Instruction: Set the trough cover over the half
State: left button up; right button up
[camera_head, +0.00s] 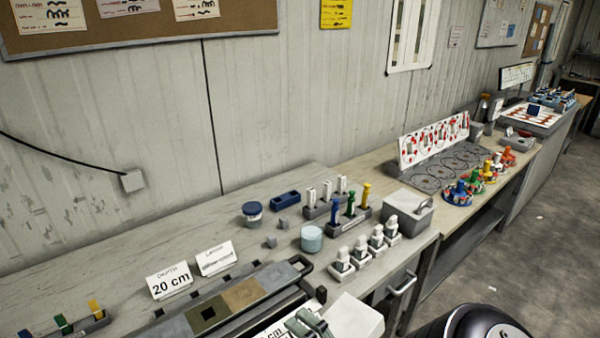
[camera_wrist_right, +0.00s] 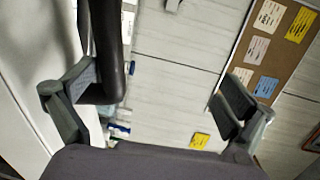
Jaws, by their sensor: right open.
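A long dark grey core trough (camera_head: 190,322) lies along the front of the bench in the head view, with a brown section and a darker square section in it. I cannot make out a separate trough cover. My right gripper (camera_head: 308,324) is at the bottom edge, close in front of the trough and partly cut off. In the right wrist view my right gripper (camera_wrist_right: 160,98) has its fingers wide apart. A black bar (camera_wrist_right: 108,50) shows beside the left finger; I cannot tell what it is. My left gripper is out of view.
Cards (camera_head: 170,281) stand behind the trough. A pale blue jar (camera_head: 312,238), a dark-lidded jar (camera_head: 252,214), white-capped bottles (camera_head: 360,250) and a marker rack (camera_head: 348,215) crowd the bench to the right. A grey box (camera_head: 408,210) stands beyond them. The back-left bench top is clear.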

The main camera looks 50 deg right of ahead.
grip_shut()
dwell(1.3)
jog(key=shift+r, duration=0.1)
